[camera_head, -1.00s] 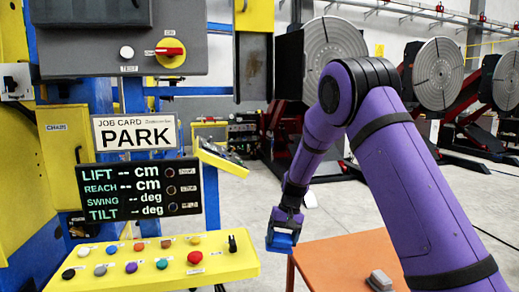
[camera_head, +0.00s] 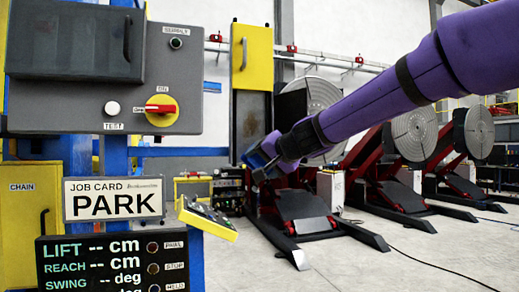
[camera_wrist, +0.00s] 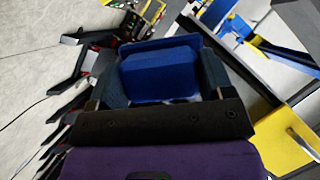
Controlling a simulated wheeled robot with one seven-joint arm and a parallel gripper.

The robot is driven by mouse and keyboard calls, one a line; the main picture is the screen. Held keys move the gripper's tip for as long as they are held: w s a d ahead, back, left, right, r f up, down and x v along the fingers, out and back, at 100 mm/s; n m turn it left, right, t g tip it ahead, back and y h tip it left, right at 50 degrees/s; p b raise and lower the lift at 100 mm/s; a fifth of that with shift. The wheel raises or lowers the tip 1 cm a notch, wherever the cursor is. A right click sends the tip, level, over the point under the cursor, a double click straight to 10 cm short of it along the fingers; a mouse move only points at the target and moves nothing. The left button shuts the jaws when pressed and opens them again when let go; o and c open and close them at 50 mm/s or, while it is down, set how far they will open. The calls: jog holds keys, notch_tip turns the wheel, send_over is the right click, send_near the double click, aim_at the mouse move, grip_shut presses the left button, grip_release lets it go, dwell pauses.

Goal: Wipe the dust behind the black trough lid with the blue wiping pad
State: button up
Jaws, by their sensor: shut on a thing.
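My gripper (camera_head: 258,162) is at the far end of my raised purple arm, left of the picture's middle in the head view. It is shut on the blue wiping pad (camera_wrist: 158,75), which sits between the dark fingers in the wrist view. The pad appears clear of any surface. A sloped yellow tray with a dark top (camera_head: 206,216) is below and left of the gripper in the head view. I cannot tell whether that dark top is the black trough lid. I see no dust in either view.
A grey control box with a red switch (camera_head: 160,108) hangs at the left above the PARK job card (camera_head: 114,199) and a readout panel (camera_head: 112,265). A yellow and dark post (camera_head: 251,90) stands behind the gripper. Positioners with round plates (camera_head: 415,135) stand behind. Floor at right is open.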

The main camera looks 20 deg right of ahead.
jog(key=shift+t+h, duration=0.3)
jog(key=shift+t, duration=0.1)
jog(key=shift+w+r, duration=0.9)
jog(key=shift+w, duration=0.3)
jog(key=shift+w+r, duration=0.85)
jog(key=shift+w, duration=0.3)
jog(key=shift+w, duration=0.95)
jog(key=shift+r, duration=5.9)
jog(key=shift+w, duration=0.1)
jog(key=shift+f, duration=0.1)
notch_tip(320, 180, down, 12)
jog(key=shift+r, duration=0.2)
